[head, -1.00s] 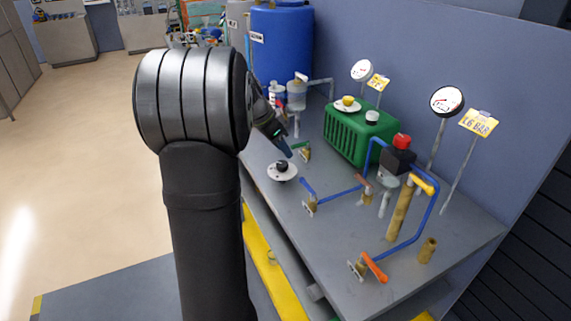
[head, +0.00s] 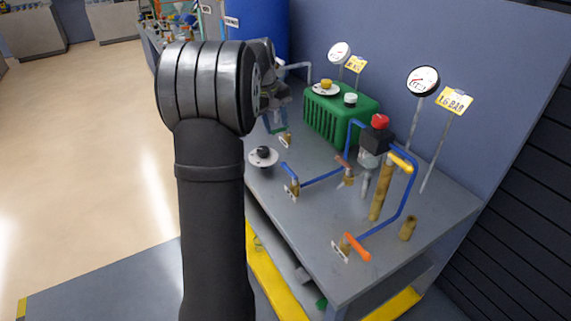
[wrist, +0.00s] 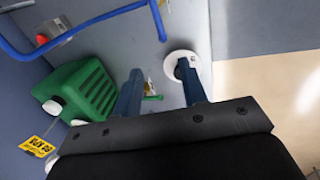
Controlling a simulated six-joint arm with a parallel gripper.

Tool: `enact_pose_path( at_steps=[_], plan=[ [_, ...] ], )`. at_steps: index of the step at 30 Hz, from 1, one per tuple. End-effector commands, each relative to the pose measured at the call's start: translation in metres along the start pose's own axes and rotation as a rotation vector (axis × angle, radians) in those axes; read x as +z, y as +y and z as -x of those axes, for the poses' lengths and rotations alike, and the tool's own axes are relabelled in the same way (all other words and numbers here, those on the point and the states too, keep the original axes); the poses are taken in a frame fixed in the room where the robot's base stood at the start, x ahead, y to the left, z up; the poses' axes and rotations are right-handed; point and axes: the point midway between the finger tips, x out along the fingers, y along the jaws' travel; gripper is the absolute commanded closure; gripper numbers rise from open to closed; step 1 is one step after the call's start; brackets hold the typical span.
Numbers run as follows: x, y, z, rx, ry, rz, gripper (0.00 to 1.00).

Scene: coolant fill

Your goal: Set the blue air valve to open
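The blue air valve (head: 291,180) is a small brass valve with a blue lever, on the grey bench at the near end of a blue pipe. Its lever slants up and left from the valve body, at an angle to the pipe. In the wrist view, a blue bar at the top edge looks like this lever (wrist: 158,20); the valve body is out of frame. My gripper (wrist: 160,68) is open and empty, its two dark blue fingers apart and short of the bar. In the head view my arm partly hides the gripper, which is beyond the valve.
A white disc with a black knob (head: 263,156) stands left of the valve; in the wrist view it is by the right fingertip. A green-handled valve (head: 285,138), green box (head: 338,118), orange-handled valve (head: 355,246) and gauge (head: 422,81) share the bench (head: 300,235).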

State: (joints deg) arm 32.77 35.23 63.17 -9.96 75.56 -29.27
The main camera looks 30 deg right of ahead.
Motion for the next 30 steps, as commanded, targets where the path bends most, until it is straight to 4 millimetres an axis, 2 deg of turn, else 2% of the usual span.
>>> enact_pose_path(
  at_steps=[4, 8, 24, 30],
  plan=[
    [0.0, 0.001, -0.006, -0.006, 0.0, 0.03, 0.61],
    [0.0, 0.0, -0.024, -0.007, -0.003, 0.029, 0.61],
    [0.0, 0.0, -0.138, -0.004, -0.002, 0.026, 0.61],
    [0.0, 0.0, -0.165, -0.003, -0.001, 0.026, 0.61]
  ],
)
